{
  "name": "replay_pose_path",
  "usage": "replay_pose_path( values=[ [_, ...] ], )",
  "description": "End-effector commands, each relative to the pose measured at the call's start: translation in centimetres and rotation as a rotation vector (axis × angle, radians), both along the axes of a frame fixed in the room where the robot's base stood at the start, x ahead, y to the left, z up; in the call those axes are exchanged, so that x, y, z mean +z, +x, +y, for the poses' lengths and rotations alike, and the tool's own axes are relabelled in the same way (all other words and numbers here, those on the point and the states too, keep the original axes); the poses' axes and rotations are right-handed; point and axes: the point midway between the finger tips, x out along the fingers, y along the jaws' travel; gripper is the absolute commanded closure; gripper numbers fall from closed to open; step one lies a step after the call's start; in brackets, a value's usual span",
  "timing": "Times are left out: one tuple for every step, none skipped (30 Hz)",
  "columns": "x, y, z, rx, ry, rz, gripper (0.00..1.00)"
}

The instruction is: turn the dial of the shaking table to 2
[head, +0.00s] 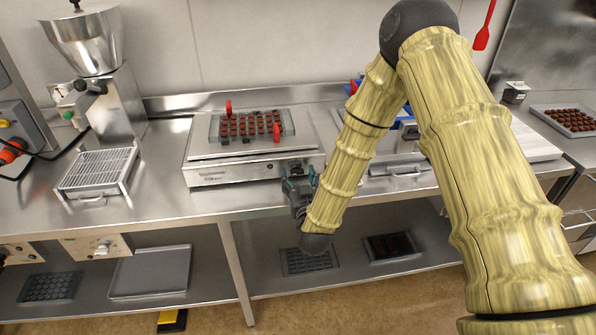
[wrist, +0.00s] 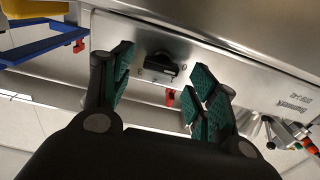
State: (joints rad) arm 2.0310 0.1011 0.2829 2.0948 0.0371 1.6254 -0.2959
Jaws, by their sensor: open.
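The shaking table (head: 222,175) is a low steel unit on the counter in the head view, with a mould tray on top. Its front panel (wrist: 240,80) fills the wrist view, which appears upside down. The black dial (wrist: 160,67) sits on that panel between my finger pads, with small marks around it. I cannot read which number it points to. My gripper (head: 298,184) is in front of the panel's right part and hides the dial in the head view. In the wrist view my gripper (wrist: 161,73) is open, its green pads apart on either side of the dial, seemingly not touching it.
A mould (head: 252,126) of brown chocolates with red clamps lies on the shaking table. A steel hopper machine (head: 98,80) and a wire rack (head: 97,170) stand left. A blue-framed unit (head: 408,112) is partly behind my arm. The lower shelf (head: 270,285) holds several trays.

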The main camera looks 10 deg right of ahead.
Motion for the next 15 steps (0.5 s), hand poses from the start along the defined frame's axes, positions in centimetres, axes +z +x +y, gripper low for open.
replay_pose_path(
  values=[
    [0.1, 0.5, 0.0, 0.000, 0.000, -0.001, 0.41],
    [0.1, 0.8, 0.0, -0.001, 0.000, -0.002, 0.41],
    [0.1, 1.1, 0.0, 0.000, 0.000, -0.001, 0.41],
    [0.1, 1.3, 0.0, 0.000, 0.000, -0.001, 0.41],
    [0.1, 1.4, 0.0, 0.000, 0.000, 0.000, 0.41],
    [0.1, 1.6, 0.0, 0.000, 0.000, 0.000, 0.41],
    [0.0, 1.7, 0.0, 0.000, 0.000, 0.000, 0.41],
    [0.0, 1.7, 0.0, 0.000, 0.000, 0.000, 0.41],
    [0.0, 1.8, 0.0, 0.000, 0.000, 0.000, 0.41],
    [0.0, 1.8, 0.0, 0.000, 0.000, 0.000, 0.41],
    [0.0, 1.8, 0.0, 0.000, 0.000, 0.000, 0.41],
    [0.0, 1.8, 0.0, 0.000, 0.000, 0.000, 0.41],
    [0.0, 1.8, 0.0, 0.000, 0.000, 0.000, 0.41],
    [0.0, 1.8, 0.0, 0.000, 0.000, 0.000, 0.41],
    [0.0, 1.8, 0.0, 0.000, 0.000, 0.000, 0.41]
  ],
)
